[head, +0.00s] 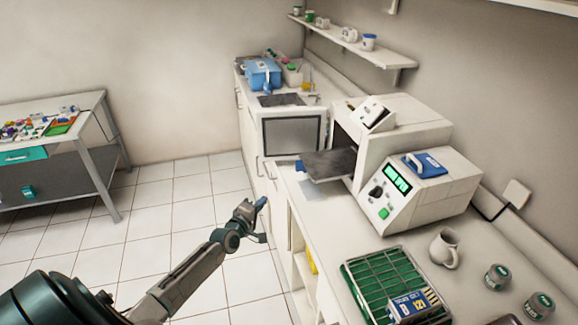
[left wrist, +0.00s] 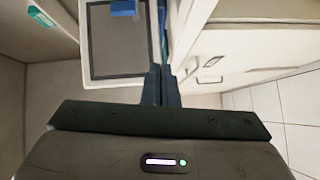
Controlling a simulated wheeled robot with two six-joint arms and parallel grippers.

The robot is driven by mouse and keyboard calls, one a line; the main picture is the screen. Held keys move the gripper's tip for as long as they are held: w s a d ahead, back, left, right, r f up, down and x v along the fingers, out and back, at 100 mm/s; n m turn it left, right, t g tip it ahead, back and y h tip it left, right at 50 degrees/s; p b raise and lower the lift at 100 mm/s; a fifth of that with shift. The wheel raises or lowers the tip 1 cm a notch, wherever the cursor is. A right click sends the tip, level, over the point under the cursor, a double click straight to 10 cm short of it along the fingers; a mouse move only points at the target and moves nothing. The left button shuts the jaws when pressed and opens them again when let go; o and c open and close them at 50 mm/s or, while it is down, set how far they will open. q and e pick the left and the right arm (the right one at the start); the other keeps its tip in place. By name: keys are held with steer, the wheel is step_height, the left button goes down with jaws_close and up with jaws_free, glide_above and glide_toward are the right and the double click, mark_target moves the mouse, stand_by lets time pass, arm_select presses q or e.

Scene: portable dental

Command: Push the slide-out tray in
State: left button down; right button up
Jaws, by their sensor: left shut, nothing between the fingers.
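The slide-out tray (head: 330,163) is a flat dark grey plate sticking out to the left from the open white box-shaped device on the counter. A small blue piece (head: 300,166) shows at its outer end. My left gripper (head: 262,203) is shut and empty. It is in front of the counter's edge, left of and nearer than the tray, and apart from it. In the left wrist view the shut fingers (left wrist: 161,85) point toward white cabinet fronts. A dark panel with a pale frame (left wrist: 118,50) shows there; I cannot tell whether it is the tray.
A white unit with a green display (head: 398,180) stands right of the tray. A green rack (head: 385,275), a mug (head: 445,248) and jars (head: 497,278) stand nearer on the counter. A grey-framed panel (head: 292,135) is behind the tray.

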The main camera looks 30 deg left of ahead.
arm_select(q)
step_height(320, 180, up, 5)
steer(key=w+n+t, duration=0.1)
steer(key=w+d+b, duration=0.1)
steer(key=w+b, duration=0.5)
steer(key=w, duration=0.7)
steer(key=shift+w+d+r, duration=0.2)
steer(key=shift+d+r, duration=0.05)
steer(key=shift+d, duration=0.15)
